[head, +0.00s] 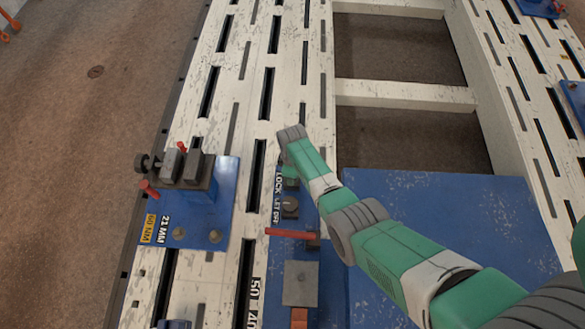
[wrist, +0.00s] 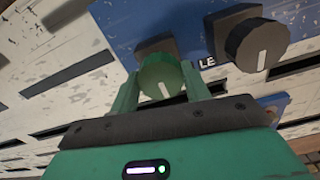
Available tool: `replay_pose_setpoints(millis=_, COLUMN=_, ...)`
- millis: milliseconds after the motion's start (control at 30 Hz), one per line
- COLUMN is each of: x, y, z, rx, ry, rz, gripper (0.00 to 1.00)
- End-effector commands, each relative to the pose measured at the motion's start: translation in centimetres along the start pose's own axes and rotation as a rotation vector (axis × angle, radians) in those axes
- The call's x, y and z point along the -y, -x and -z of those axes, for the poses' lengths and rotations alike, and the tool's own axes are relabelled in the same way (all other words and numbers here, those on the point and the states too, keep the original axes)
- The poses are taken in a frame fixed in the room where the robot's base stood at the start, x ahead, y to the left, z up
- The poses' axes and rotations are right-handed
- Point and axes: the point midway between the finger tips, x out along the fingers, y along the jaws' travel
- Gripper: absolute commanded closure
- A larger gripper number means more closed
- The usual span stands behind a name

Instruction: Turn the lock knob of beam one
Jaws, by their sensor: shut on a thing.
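My gripper (wrist: 160,92) is shut on a round green knob (wrist: 160,76) in the wrist view, one finger on each side. A white mark shows on the lower part of the knob's face. In the head view my gripper (head: 290,178) is at the LOCK lettering (head: 279,185) on a narrow blue plate (head: 309,213), and my wrist hides most of this knob. A dark knob (head: 289,207) by the LET OFF lettering stands just below it; it also shows at the right in the wrist view (wrist: 257,44), with a white line. No beam number can be read.
A red lever (head: 290,233) and a grey block (head: 300,284) are nearer on the same strip. A blue fixture (head: 201,210) marked 21 MM, with red handles, stands left. The slotted white frame (head: 300,60) has open gaps; a large blue panel (head: 450,215) lies right.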

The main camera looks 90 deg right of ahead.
Motion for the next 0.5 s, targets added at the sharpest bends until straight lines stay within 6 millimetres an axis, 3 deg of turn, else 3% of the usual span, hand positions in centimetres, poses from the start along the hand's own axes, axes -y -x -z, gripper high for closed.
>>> replay_pose_setpoints(millis=133, x=0.01, y=-0.01, z=0.01, rx=0.001, ry=0.002, rz=0.0, gripper=0.76)
replay_pose_setpoints(millis=167, x=0.01, y=0.0, z=0.01, rx=0.001, ry=0.002, rz=0.0, gripper=0.51)
replay_pose_setpoints(millis=267, x=0.01, y=-0.01, z=0.01, rx=0.001, ry=0.001, rz=0.0, gripper=0.32)
replay_pose_setpoints(millis=500, x=0.01, y=0.02, z=0.0, rx=0.0, ry=0.0, rz=0.0, gripper=0.31)
